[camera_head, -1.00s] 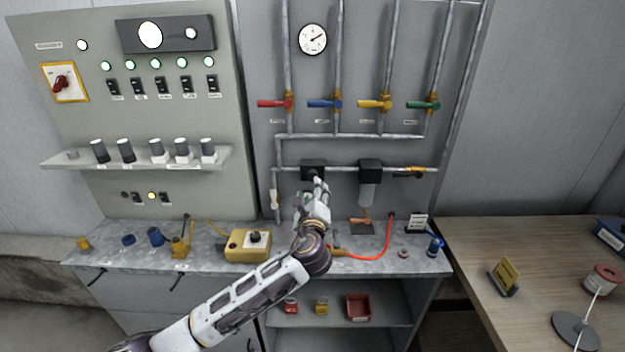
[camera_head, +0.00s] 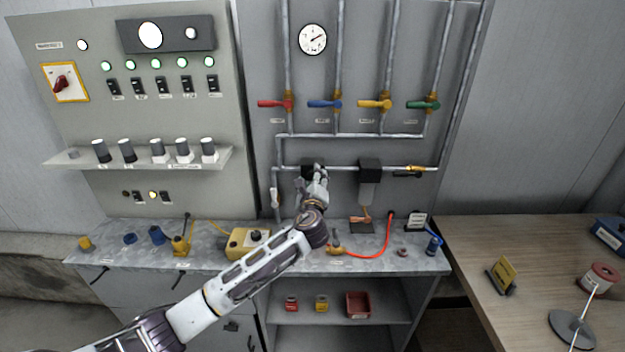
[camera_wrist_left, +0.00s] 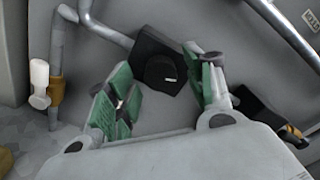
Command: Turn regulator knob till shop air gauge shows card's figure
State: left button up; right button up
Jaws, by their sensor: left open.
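The black regulator (camera_head: 307,167) sits on the grey pipe and is partly hidden by my left gripper (camera_head: 317,178) in the head view. In the left wrist view its round dark knob (camera_wrist_left: 161,71) faces me. My left gripper (camera_wrist_left: 166,95) is open, with one green-padded finger on each side of the view and the knob just beyond the gap between them. I cannot tell whether a finger touches it. A round white gauge (camera_head: 312,39) with a dark needle hangs above; its figures are too small to read. A small white card (camera_head: 418,221) stands on the bench, its text unreadable.
A filter unit (camera_head: 369,172) hangs right of the regulator. Red (camera_head: 270,103), blue, yellow and green valve handles are above. A white-handled valve (camera_wrist_left: 40,78) is at left in the wrist view. A yellow box (camera_head: 240,243) and red hose (camera_head: 372,257) are on the bench (camera_head: 290,261).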

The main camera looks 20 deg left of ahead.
pick_arm(q)
jog(key=c, duration=1)
jog(key=shift+c, duration=0.2)
